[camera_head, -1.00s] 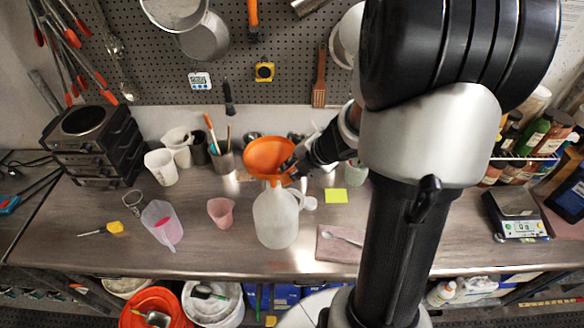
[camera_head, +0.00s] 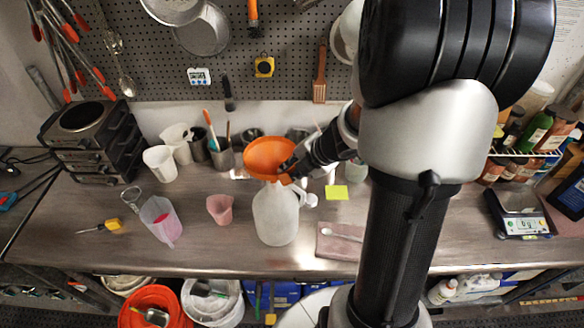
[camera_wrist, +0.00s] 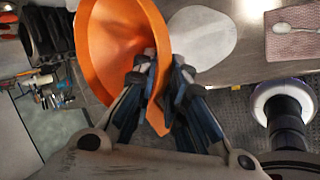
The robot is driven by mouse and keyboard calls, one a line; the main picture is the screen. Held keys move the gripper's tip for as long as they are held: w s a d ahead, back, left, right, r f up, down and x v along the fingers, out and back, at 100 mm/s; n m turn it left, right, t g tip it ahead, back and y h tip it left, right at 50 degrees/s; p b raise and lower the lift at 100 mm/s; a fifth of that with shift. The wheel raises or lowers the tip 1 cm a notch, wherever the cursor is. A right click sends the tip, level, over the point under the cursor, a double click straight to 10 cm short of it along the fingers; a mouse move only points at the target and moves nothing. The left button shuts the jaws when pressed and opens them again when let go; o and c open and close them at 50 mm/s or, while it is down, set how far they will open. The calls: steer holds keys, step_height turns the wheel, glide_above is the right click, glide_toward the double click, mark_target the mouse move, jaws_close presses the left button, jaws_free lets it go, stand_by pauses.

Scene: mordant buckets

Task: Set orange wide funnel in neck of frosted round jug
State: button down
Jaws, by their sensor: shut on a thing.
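The orange wide funnel (camera_head: 268,156) is held upright over the frosted round jug (camera_head: 275,216), which stands on the bench. My gripper (camera_head: 287,172) is shut on the funnel's right side. In the wrist view, the funnel (camera_wrist: 105,45) fills the left, with my gripper's fingers (camera_wrist: 158,88) closed on its rim. The jug (camera_wrist: 203,37) shows there as a pale rounded shape beyond the fingers. In the head view the funnel's lower end meets or overlaps the jug's top. I cannot tell whether the spout is inside the neck.
A pink cup (camera_head: 220,209) and a clear pitcher (camera_head: 161,220) stand left of the jug. A pink cloth with a spoon (camera_head: 340,240) lies to the right. A yellow note (camera_head: 336,192) lies behind it.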

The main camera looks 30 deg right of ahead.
stand_by(0.3)
steer(key=shift+f, duration=0.4)
steer(key=c, duration=1.5)
jaws_free()
steer(key=shift+c, duration=0.2)
steer(key=shift+r, duration=0.1)
steer(key=v, duration=1.2)
